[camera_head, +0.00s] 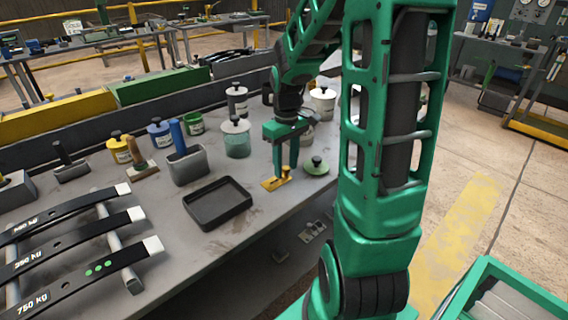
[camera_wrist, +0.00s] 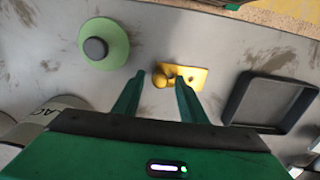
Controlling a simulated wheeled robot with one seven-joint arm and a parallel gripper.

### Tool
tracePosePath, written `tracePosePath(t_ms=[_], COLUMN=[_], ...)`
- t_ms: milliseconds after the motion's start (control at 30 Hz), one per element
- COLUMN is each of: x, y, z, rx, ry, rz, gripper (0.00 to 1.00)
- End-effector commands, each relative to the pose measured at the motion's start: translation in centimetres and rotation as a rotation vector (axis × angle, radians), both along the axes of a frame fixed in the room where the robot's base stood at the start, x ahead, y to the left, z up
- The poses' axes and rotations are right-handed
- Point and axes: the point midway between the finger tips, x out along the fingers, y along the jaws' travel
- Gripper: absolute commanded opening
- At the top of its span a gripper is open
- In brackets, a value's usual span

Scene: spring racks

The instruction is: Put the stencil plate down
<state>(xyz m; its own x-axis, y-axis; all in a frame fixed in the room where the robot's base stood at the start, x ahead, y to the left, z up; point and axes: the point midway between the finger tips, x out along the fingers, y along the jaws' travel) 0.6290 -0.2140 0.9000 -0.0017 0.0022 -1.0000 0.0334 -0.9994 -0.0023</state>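The stencil plate is a small yellow plate with a rounded knob (camera_head: 272,184). It appears to lie flat on the grey workbench, and it also shows in the wrist view (camera_wrist: 198,75). My gripper (camera_head: 285,170) points down right over it. In the wrist view the fingers of my gripper (camera_wrist: 159,79) are spread, with the knob between their tips, nearer the right one. A clear gap shows beside the left finger. The right fingertip hides part of the plate.
A green round lid with a dark knob (camera_head: 317,167) lies just right of the plate. A black shallow tray (camera_head: 218,203) is to its left. Jars, including a glass one (camera_head: 237,140), stand behind. Black spring bars (camera_head: 75,263) fill the bench's near left.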

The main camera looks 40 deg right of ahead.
Motion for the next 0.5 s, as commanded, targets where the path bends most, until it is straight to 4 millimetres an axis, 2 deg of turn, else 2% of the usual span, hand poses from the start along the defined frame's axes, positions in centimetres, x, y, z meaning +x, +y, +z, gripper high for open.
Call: tracePosePath(t_ms=[267,367,500], x=[0.0,0.1,0.1], y=[0.0,0.0,0.0], z=[0.3,1.2,3.6], rx=[-0.001,-0.002,-0.003], ry=[-0.001,-0.002,-0.005], rz=[0.0,0.0,0.001], gripper=[0.38,0.38,0.38])
